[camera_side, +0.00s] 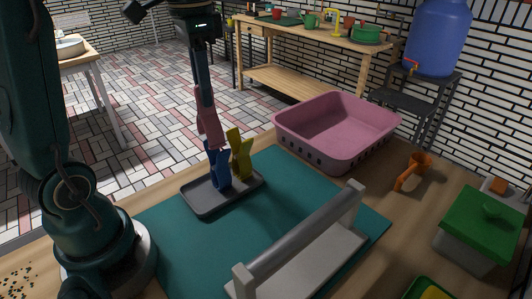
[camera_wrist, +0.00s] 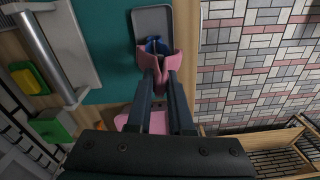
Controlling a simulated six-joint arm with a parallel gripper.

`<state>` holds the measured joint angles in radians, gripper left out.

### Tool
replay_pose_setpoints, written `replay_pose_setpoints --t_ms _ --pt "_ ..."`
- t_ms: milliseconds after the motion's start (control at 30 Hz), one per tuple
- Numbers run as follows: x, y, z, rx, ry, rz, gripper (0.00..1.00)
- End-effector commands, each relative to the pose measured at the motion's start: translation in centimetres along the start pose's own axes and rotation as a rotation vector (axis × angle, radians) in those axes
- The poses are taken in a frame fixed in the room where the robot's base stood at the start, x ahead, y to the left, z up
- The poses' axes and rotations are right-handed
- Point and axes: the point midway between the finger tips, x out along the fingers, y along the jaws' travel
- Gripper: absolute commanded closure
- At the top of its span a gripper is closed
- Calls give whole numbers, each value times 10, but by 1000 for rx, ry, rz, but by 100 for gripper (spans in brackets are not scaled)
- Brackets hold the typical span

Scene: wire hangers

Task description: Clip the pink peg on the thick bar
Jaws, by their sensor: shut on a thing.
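My gripper (camera_side: 208,103) is shut on the pink peg (camera_side: 209,128) and holds it upright above the small grey tray. In the wrist view the pink peg (camera_wrist: 171,60) sits between the fingertips of my gripper (camera_wrist: 160,78). The thick bar (camera_side: 303,233) is a grey rod on a pale stand at the front of the teal mat. It also shows at the upper left of the wrist view (camera_wrist: 47,55). The blue peg (camera_side: 218,170) and the yellow peg (camera_side: 240,153) stand in the grey tray (camera_side: 203,206). The blue peg is right below the pink one.
A pink basket (camera_side: 336,130) stands behind the mat. An orange cup (camera_side: 413,171) and a green-lidded box (camera_side: 482,229) are at the right. The teal mat (camera_side: 285,187) is clear between the tray and the bar.

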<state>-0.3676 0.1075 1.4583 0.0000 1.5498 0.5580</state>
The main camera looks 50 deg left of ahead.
Motion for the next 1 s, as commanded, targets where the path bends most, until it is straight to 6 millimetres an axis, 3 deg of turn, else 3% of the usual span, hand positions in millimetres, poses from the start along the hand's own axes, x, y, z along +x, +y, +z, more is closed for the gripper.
replay_pose_setpoints --t_ms 267,533,733,1000 --pt "4 46 -42 -177 -26 13 100" --pt "-27 97 -81 -229 17 248 100" --pt "-47 129 -93 -208 21 387 100" --pt "-55 142 -95 -191 18 444 100"
